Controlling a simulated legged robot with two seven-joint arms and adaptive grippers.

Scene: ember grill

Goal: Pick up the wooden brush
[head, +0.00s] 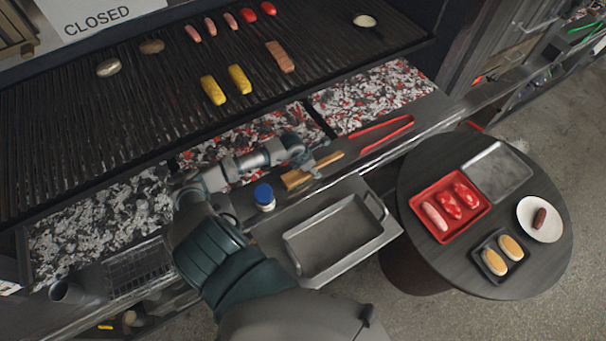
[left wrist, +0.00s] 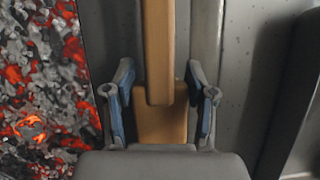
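The wooden brush (head: 297,179) lies on the grill's front ledge, below the coal trays and left of the red tongs. In the left wrist view the brush (left wrist: 160,125) runs lengthwise between the fingers, its narrow handle pointing up the picture. My left gripper (head: 313,163) is over the brush, and its wrist partly covers it. In the left wrist view the gripper (left wrist: 160,82) is open, one blue-padded finger on each side of the brush, with small gaps showing. My right gripper is not in view.
Red tongs (head: 382,133) lie right of the brush. A blue-capped jar (head: 264,196) stands near my wrist, with an empty metal tray (head: 375,238) below. Hot coals (head: 372,94) lie behind the ledge. A round table (head: 545,265) with food stands at right.

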